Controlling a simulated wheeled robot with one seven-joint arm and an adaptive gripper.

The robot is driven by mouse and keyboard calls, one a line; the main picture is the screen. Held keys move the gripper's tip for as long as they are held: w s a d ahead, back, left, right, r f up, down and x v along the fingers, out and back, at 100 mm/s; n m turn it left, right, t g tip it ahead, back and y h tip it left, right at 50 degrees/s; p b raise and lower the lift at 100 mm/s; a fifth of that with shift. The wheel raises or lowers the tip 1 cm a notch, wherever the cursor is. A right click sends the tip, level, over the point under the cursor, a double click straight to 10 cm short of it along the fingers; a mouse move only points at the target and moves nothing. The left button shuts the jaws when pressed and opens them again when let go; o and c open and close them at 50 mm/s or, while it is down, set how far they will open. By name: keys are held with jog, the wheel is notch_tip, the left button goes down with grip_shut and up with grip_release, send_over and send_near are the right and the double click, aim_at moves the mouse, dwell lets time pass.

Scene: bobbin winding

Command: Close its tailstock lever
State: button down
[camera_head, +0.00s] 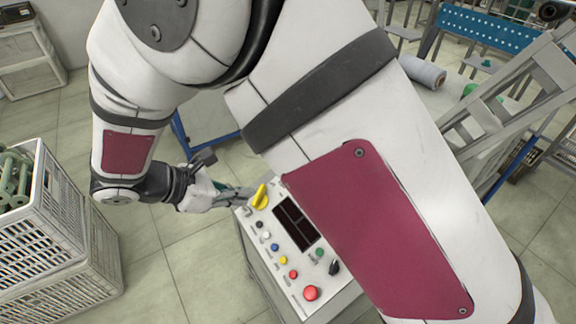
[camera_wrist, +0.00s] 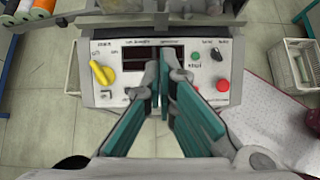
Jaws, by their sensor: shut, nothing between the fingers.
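No tailstock lever can be made out for certain in either view. In the head view, the winding machine's control panel (camera_head: 283,240) shows beside my arm, with a yellow handle (camera_head: 260,197) at its top left corner; my arm hides much of the machine. My gripper (camera_head: 240,192) is at that corner, close to the yellow handle. In the wrist view, my gripper (camera_wrist: 164,77) is shut and empty, its fingers over the middle of the panel (camera_wrist: 130,92). The yellow handle (camera_wrist: 102,73) is left of the fingers. Grey machine parts (camera_wrist: 150,8) cross the top edge, mostly cut off.
A red button (camera_wrist: 223,86) and a black knob (camera_wrist: 216,54) sit right of the fingers. A white crate (camera_head: 50,200) with green bobbins stands left in the head view. Grey steps (camera_head: 500,110) stand at right. Floor (camera_head: 170,250) is clear between crate and machine.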

jog(key=shift+a+f, duration=0.2)
jog(key=shift+f, duration=0.05)
jog(key=w+d+f+p, duration=0.1)
jog(key=w+d+f, duration=0.3)
jog(key=d, duration=0.5)
jog(key=shift+w, duration=0.95)
jog(key=shift+f, duration=0.1)
jog(key=shift+d+p, duration=0.1)
jog(key=shift+p, duration=0.2)
